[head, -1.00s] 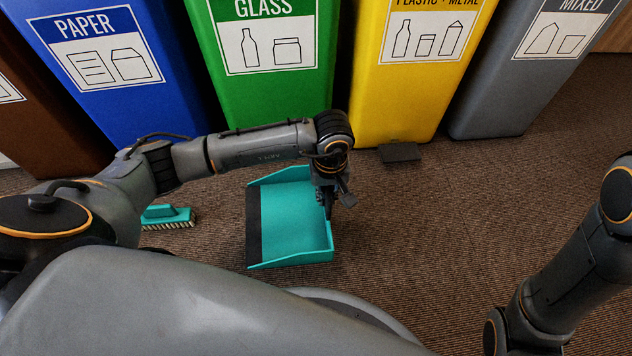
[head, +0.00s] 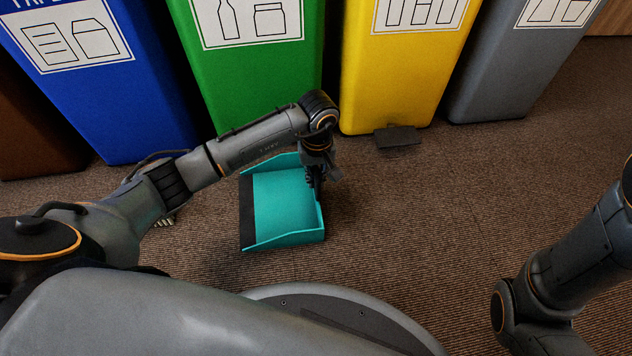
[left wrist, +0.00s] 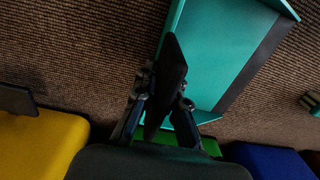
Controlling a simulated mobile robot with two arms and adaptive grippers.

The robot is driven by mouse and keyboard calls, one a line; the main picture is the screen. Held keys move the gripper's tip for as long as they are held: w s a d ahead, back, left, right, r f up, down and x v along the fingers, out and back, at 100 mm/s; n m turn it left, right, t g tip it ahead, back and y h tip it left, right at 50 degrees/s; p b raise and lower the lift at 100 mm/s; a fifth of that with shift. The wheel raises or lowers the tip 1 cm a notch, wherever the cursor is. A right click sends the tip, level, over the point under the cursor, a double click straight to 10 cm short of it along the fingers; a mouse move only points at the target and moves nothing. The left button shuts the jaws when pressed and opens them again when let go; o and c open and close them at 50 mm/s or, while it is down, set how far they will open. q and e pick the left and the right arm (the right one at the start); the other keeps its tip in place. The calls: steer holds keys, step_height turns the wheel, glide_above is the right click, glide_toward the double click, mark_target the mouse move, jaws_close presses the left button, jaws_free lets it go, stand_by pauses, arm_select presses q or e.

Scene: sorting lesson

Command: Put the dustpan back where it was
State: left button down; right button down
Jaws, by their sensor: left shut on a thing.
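The teal dustpan (head: 285,208) is in the head view, in front of the green and yellow bins, with its dark lip to the left. It also shows in the left wrist view (left wrist: 225,50). My left gripper (head: 318,190) is at its right, back end, pointing down. In the left wrist view its fingers (left wrist: 160,95) are shut on a dark piece at the dustpan's back, seemingly its handle. I cannot tell whether the dustpan touches the carpet. My right arm shows at the right edge of the head view, but its gripper is out of view.
A blue bin (head: 115,105), a green bin (head: 260,95), a yellow bin (head: 395,85) and a grey bin (head: 505,80) stand in a row behind. The yellow bin's black pedal (head: 398,136) sticks out. The brush (head: 165,221) is mostly hidden behind my left arm. Carpet at right is clear.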

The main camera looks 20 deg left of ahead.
arm_select(q)
steer(key=shift+r, duration=0.15)
steer(key=shift+f, duration=0.2)
steer(key=c, duration=1.4)
jaws_free()
steer(key=shift+r, duration=0.1)
